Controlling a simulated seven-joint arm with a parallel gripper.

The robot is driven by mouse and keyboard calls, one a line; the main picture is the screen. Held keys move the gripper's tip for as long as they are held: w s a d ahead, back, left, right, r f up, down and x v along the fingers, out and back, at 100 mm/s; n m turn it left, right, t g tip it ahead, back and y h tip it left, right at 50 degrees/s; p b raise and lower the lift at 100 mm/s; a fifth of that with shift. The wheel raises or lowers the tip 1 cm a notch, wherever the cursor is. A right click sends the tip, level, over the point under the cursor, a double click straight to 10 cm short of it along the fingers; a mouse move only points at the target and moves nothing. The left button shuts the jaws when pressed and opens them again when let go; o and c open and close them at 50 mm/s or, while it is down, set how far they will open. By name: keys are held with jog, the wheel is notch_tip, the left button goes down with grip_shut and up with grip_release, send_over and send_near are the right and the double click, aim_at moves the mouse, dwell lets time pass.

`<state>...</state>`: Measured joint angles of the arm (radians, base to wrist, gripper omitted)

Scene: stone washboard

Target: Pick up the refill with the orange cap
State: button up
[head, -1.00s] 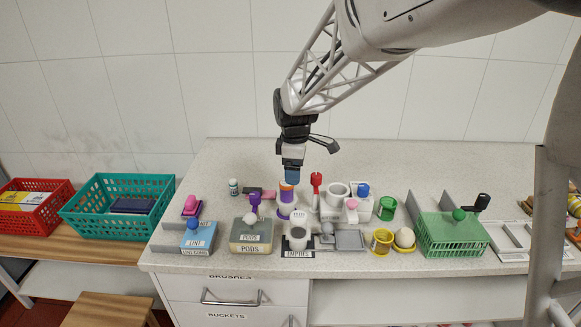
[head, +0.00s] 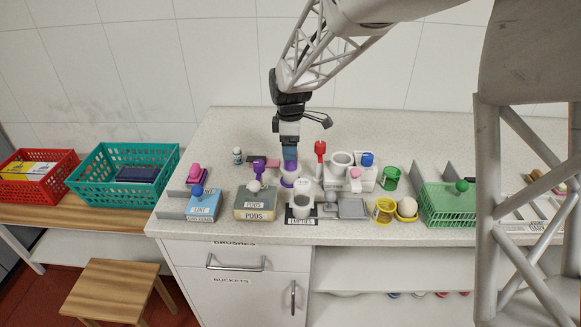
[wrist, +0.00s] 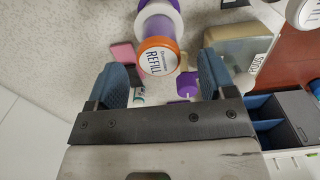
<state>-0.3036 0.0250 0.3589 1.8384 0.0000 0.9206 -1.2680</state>
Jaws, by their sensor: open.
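The refill stands on the counter. In the wrist view its white cap top with an orange rim (wrist: 158,57) is lettered "REFILL", above a purple and white body. In the head view its purple and white lower part (head: 288,181) shows directly under my gripper; the orange cap is hidden there by the fingers. My gripper (head: 289,158) points down and is open.
A purple-topped item (head: 258,171) stands close left of the refill. A white cup (head: 305,188) stands in front, and a red-topped tool (head: 320,150) to the right. A "PODS" box (head: 255,204) is in front left. The counter behind is clear.

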aim_at(291, 166)
jog(key=shift+f, duration=0.2)
jog(key=shift+f, duration=2.55)
jog(key=c, duration=1)
